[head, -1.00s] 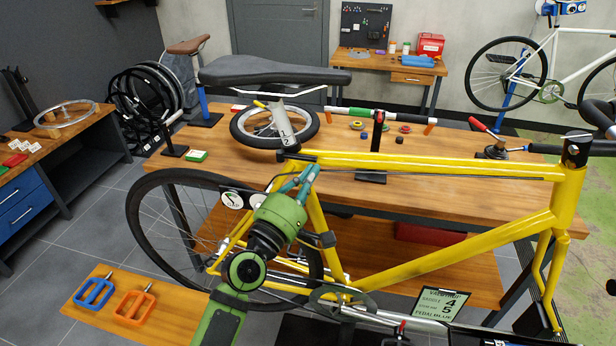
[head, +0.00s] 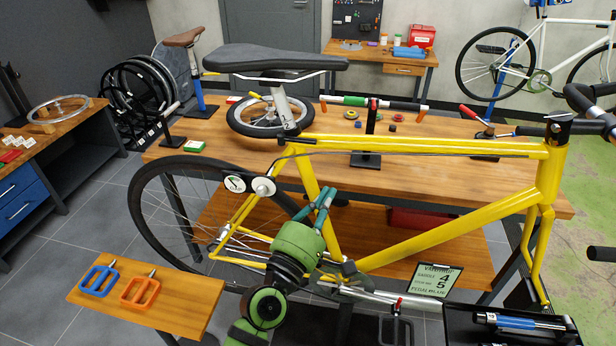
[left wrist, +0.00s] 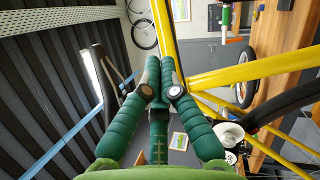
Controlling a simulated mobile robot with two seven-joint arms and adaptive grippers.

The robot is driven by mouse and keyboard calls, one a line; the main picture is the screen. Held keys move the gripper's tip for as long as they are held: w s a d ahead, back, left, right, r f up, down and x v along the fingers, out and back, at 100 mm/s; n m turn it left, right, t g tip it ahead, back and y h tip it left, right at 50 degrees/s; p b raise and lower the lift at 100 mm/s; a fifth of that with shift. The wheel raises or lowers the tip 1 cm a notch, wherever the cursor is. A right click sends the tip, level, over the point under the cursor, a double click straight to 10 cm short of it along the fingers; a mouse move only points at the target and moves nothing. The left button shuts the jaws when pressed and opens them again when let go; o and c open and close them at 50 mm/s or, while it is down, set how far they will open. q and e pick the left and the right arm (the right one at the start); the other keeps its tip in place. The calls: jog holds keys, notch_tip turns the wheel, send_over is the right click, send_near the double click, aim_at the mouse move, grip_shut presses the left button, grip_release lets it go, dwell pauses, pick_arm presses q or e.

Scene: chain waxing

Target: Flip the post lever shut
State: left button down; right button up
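The yellow bike frame (head: 445,145) stands across the view. Its seat post (head: 287,110) rises to a black saddle (head: 275,60). A dark clamp (head: 298,140) sits where the post enters the frame; I cannot clearly make out a lever on it or its position. My left gripper (head: 319,201) is in front of the frame beside the seat tube, below the clamp and apart from it. In the left wrist view its two green fingers (left wrist: 160,75) come together at the tips with nothing visible between them. My right gripper is not in view.
A wooden workbench (head: 440,180) with small parts and tools stands behind the bike. A black tray (head: 455,315) is at lower right.

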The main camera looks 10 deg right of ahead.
pick_arm(q)
jog(key=s+a+f+m+g+y, duration=0.2)
jog(key=s+a+f, duration=0.15)
jog(key=f, duration=1.05)
jog(key=s+a+f+m+g+y+b, duration=0.1)
jog(key=s+a+f+m+g+y, duration=0.2)
jog(key=f, duration=1)
jog(key=s+a+f+m+g+y, duration=0.1)
jog(key=s+a+f+m+y, duration=0.3)
jog(key=f, duration=1)
jog(key=s+a+f+m+g+y, duration=0.2)
jog(key=s+a+f+g, duration=0.3)
jog(key=s+a+f, duration=0.9)
jog(key=s+a+f+m+g+y, duration=0.1)
jog(key=s+a+f, duration=0.3)
jog(key=s, duration=0.5)
jog(key=s+a+f+m+g+y+b, duration=0.1)
jog(key=s+a+f+m+g, duration=0.2)
jog(key=s+a, duration=0.3)
jog(key=s+f, duration=0.1)
jog(key=s, duration=0.3)
jog(key=shift+m, duration=0.3)
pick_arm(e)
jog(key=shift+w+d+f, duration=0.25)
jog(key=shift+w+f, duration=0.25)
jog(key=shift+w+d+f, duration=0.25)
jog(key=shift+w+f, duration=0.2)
